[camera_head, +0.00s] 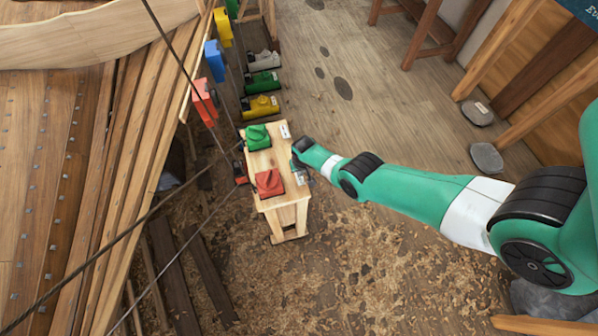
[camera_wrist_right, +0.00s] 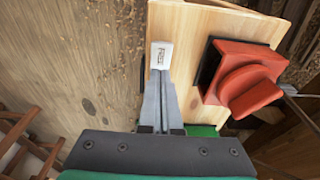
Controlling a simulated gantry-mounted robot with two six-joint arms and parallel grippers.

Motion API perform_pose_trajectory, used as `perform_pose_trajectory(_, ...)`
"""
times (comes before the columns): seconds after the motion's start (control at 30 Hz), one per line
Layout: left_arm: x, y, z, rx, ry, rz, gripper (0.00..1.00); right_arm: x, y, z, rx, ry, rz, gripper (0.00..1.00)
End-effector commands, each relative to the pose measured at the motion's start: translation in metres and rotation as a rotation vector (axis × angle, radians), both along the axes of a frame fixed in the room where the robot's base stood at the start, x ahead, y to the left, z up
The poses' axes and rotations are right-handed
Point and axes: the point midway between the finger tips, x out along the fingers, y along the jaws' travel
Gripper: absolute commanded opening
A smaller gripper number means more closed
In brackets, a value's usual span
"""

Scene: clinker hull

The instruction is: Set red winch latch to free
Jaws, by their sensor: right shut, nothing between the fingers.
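The red winch latch (camera_head: 269,182), a squat block with a raised knob on a dark base, sits on the near end of the wooden stand (camera_head: 287,215). In the right wrist view the red latch (camera_wrist_right: 243,76) is to the right of my gripper. My right gripper (camera_head: 301,172) is beside the latch at the stand's right edge. In its wrist view the right gripper (camera_wrist_right: 160,80) is shut and empty, its tips at a small white label (camera_wrist_right: 161,54) whose lettering is hard to read. The fingers appear apart from the latch. My left gripper is out of view.
A green latch (camera_head: 257,137) sits on the stand's far end, with another white label (camera_head: 285,131). Yellow (camera_head: 260,107), green and grey units stand behind. Taut dark ropes cross at left, past hanging coloured blocks and the plank hull (camera_head: 60,180). Floor right of the stand is open.

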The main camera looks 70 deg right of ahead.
Motion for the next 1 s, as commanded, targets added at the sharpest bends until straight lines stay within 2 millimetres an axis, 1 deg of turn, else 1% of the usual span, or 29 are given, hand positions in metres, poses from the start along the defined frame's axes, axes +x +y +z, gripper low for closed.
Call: perform_pose_trajectory(1.0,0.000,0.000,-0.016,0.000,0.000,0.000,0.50,0.000,0.000,-0.016,0.000,0.000,0.000,0.00)
